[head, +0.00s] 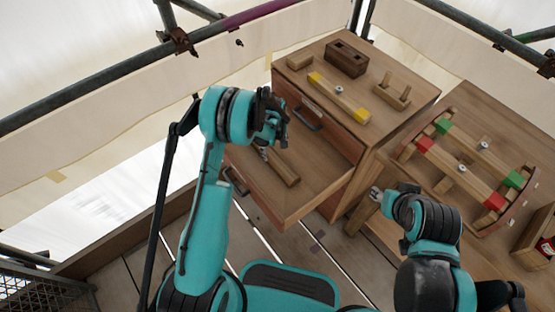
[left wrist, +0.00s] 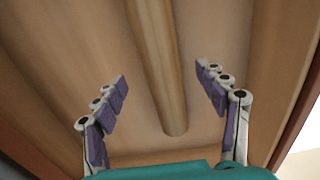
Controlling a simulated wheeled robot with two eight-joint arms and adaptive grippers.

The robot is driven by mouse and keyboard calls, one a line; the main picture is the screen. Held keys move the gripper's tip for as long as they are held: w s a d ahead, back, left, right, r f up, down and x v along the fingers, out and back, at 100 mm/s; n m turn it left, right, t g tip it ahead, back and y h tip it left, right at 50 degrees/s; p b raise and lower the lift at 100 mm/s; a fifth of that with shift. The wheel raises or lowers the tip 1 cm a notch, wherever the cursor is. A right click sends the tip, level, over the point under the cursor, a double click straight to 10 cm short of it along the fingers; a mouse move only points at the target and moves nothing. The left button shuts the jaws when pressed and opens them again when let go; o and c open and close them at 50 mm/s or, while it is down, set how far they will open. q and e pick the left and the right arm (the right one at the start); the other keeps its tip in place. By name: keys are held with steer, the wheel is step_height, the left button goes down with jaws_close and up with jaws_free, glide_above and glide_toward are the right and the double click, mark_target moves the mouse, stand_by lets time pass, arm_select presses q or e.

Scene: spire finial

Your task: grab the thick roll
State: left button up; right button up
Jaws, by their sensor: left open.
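The thick roll (head: 283,168) is a plain wooden cylinder lying in the open drawer (head: 305,200) of the wooden cabinet. My left gripper (head: 264,152) is over the drawer, at the roll's far-left end, and hides part of it in the head view. In the left wrist view the roll (left wrist: 162,50) runs lengthwise between the two spread fingers, its near end on the drawer floor. The fingers stand clear of it on both sides, and nothing is held. My right gripper (head: 376,194) is right of the drawer, by the workbench; its fingers are too small to judge.
The cabinet top (head: 345,125) holds a yellow-ended bar (head: 338,98), a dark holed block (head: 346,58) and a small wooden cradle (head: 391,93). At right a workbench carries a tray with red-ended (head: 460,172) and green-ended (head: 482,152) bars. The drawer walls flank the roll.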

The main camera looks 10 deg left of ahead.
mark_target(274, 156)
arm_select(q)
step_height(274, 156, down, 6)
steer(key=b, duration=0.3)
steer(key=shift+a+f, duration=0.1)
steer(key=shift+a, duration=0.05)
steer(key=c, duration=1.5)
